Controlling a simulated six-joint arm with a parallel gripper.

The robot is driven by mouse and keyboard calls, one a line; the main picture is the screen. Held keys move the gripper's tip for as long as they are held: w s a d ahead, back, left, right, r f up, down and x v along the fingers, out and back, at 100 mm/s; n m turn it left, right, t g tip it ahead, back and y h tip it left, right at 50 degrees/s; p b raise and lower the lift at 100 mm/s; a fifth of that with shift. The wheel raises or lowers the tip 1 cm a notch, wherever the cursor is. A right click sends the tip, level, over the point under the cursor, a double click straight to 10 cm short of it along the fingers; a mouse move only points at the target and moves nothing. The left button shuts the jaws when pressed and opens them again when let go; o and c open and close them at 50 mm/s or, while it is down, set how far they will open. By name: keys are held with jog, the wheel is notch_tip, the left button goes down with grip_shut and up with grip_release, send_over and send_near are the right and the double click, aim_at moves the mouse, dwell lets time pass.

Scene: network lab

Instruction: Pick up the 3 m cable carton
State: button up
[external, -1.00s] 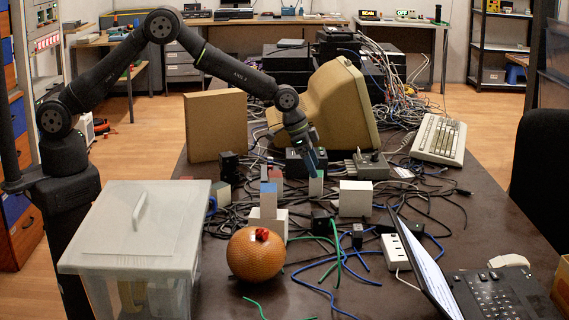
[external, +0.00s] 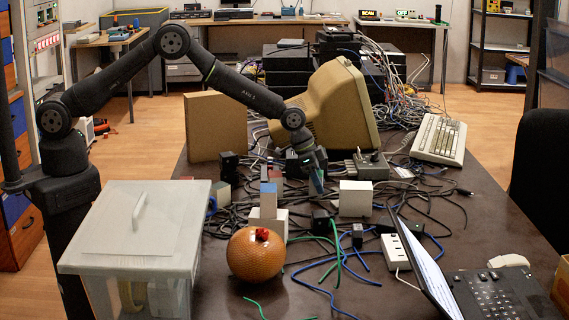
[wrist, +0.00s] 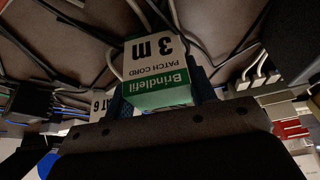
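The 3 m cable carton (wrist: 158,68) is white with a green band reading "Brindlefil" and large "3 m" lettering, upside down in the wrist view. It lies between the dark blue fingers of my gripper (wrist: 162,95), one finger close on each side. Whether both fingers press on it is not clear. In the external view my gripper (external: 316,180) is low among the cables on the table, and the carton is mostly hidden by it.
Other small cartons stand left of my gripper, one with a blue top (external: 268,193) and one reddish (external: 275,173). A white box (external: 355,198) stands to the right. A monitor (external: 335,105) is close behind. Loose cables surround the spot.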

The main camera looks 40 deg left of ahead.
jog(key=c, duration=0.5)
jog(key=shift+r, duration=0.1)
